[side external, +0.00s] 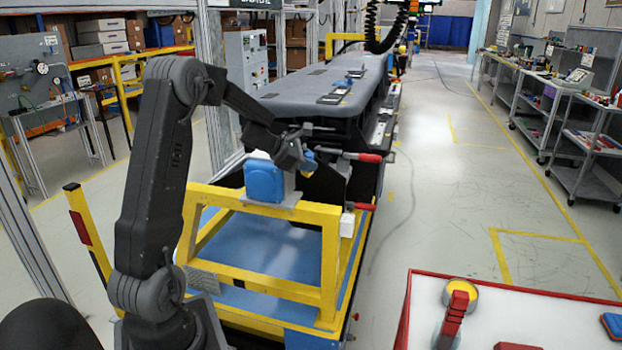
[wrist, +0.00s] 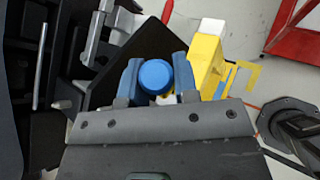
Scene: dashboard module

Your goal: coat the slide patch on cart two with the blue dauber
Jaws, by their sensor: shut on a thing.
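My gripper (wrist: 157,80) is shut on the blue dauber (wrist: 155,76), whose round blue end shows between the two blue fingers in the wrist view. In the side external view my gripper (side external: 306,162) is at the near end of the dark dashboard module (side external: 330,82), above the yellow cart frame (side external: 300,207). The dauber is too small there to make out clearly. Dark module parts (wrist: 65,65) lie left of and beyond the fingers in the wrist view. I cannot pick out the slide patch in either view, nor tell whether the dauber touches anything.
A blue box (side external: 265,181) stands on the yellow frame just left of my gripper. Red-handled clamps (side external: 366,157) stick out to the right. A red-edged white table (side external: 560,318) at bottom right holds a yellow-topped pot (side external: 462,296). The aisle floor is clear.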

